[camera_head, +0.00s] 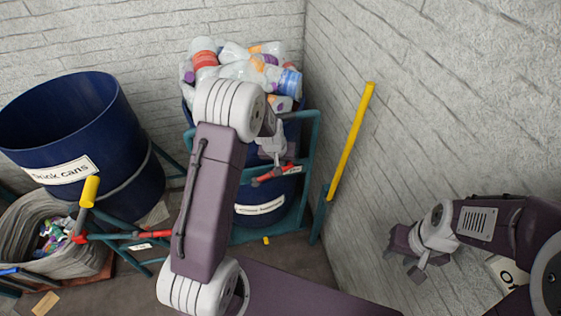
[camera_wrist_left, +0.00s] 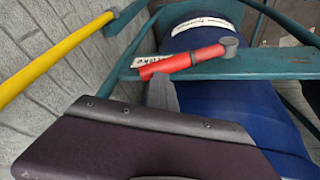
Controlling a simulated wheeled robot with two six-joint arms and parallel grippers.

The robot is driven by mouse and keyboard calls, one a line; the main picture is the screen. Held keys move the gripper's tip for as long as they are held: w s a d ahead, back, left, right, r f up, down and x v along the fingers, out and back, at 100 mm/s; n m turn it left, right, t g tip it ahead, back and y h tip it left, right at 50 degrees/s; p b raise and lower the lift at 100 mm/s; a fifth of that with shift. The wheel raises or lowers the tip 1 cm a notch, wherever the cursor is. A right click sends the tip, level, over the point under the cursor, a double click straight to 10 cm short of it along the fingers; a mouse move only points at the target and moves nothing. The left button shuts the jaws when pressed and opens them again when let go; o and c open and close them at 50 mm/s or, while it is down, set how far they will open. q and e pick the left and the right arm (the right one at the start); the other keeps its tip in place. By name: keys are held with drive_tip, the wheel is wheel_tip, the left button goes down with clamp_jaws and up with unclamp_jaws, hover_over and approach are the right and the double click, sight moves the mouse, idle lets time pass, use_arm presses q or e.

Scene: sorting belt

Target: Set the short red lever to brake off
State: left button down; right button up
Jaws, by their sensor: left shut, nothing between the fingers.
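The short red lever (camera_head: 274,173) sits on the teal frame in front of the blue bin at the centre in the head view. In the left wrist view the red lever (camera_wrist_left: 185,62) lies along the teal bar, its grey pivot at the right. A white label (camera_wrist_left: 150,59), partly hidden, lies beside it. My left gripper (camera_head: 274,153) is shut and empty, just above the lever. In the left wrist view its grey fingertips (camera_wrist_left: 162,92) are by the lever's free end; I cannot tell whether they touch. My right gripper (camera_head: 416,268) is open and empty, away at the right.
A yellow pole (camera_head: 351,140) stands right of the frame, near the grey brick wall (camera_head: 440,120). The centre bin (camera_head: 260,207) is heaped with bottles (camera_head: 240,68). A blue cans bin (camera_head: 85,135) and a grey sack (camera_head: 28,235) stand at the left, with another teal frame (camera_head: 120,236).

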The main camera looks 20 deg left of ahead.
use_arm(q)
drive_tip(key=shift+s+d+f, duration=0.3)
drive_tip(key=shift+s+f, duration=0.05)
drive_tip(key=shift+f, duration=0.15)
use_arm(e)
drive_tip(key=shift+f, duration=0.15)
use_arm(q)
drive_tip(key=w+p+v, duration=0.1)
drive_tip(key=v, duration=0.8)
drive_tip(key=shift+a+r, duration=0.2)
drive_tip(key=shift+r, duration=0.25)
use_arm(e)
drive_tip(key=shift+w+d+r, duration=0.25)
drive_tip(key=shift+w+r, duration=0.1)
drive_tip(key=shift+w, duration=0.1)
use_arm(q)
drive_tip(key=shift+s, duration=0.25)
use_arm(e)
drive_tip(key=shift+s, duration=0.1)
